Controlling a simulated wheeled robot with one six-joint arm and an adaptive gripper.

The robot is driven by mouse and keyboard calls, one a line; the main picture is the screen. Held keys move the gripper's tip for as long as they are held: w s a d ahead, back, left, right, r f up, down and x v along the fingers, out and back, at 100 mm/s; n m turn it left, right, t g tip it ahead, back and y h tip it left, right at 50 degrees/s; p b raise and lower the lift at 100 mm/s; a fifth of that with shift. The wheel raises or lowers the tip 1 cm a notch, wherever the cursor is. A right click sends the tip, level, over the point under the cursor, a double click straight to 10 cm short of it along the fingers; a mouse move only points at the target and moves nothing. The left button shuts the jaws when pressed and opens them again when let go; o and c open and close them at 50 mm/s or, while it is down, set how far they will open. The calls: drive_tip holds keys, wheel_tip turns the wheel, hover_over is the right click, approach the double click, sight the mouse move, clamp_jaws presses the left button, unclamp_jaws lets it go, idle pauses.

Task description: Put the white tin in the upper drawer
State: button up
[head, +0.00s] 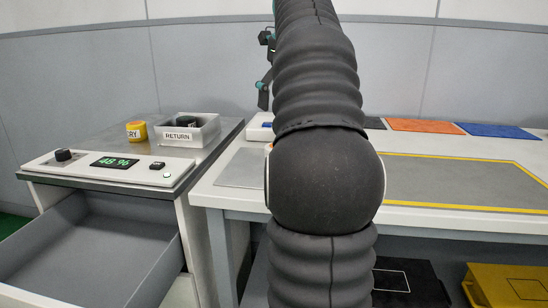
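The white tin is not identifiable in the head view; my arm covers the middle of the picture. The upper drawer (95,250) under the control panel at the left is pulled open, and the part of its grey inside that shows is empty. My gripper (264,85) is mostly hidden behind my arm. Only small dark and teal parts of it show at the arm's left edge, above the far side of the tables. I cannot tell whether it is open or shut, or whether it holds anything.
The white table (445,225) carries a yellow-bordered grey area, an orange mat (426,126) and a blue mat (497,131). Black and yellow boxes (510,287) sit below.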

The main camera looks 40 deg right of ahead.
drive_tip(key=f, duration=0.5)
drive_tip(key=w+f, duration=0.1)
drive_tip(key=f, duration=0.1)
drive_tip(key=shift+f, duration=0.15)
drive_tip(key=shift+w+d+f, duration=0.1)
drive_tip(key=shift+w+f, duration=0.1)
drive_tip(key=shift+f, duration=0.65)
drive_tip(key=shift+w+a+f, duration=0.1)
drive_tip(key=shift+w+f, duration=0.15)
drive_tip(key=shift+f, duration=0.65)
drive_tip(key=shift+w+d+f, duration=0.1)
drive_tip(key=shift+w+f, duration=0.1)
drive_tip(key=shift+f, duration=0.65)
drive_tip(key=c, duration=1.4)
drive_tip(key=shift+r, duration=0.1)
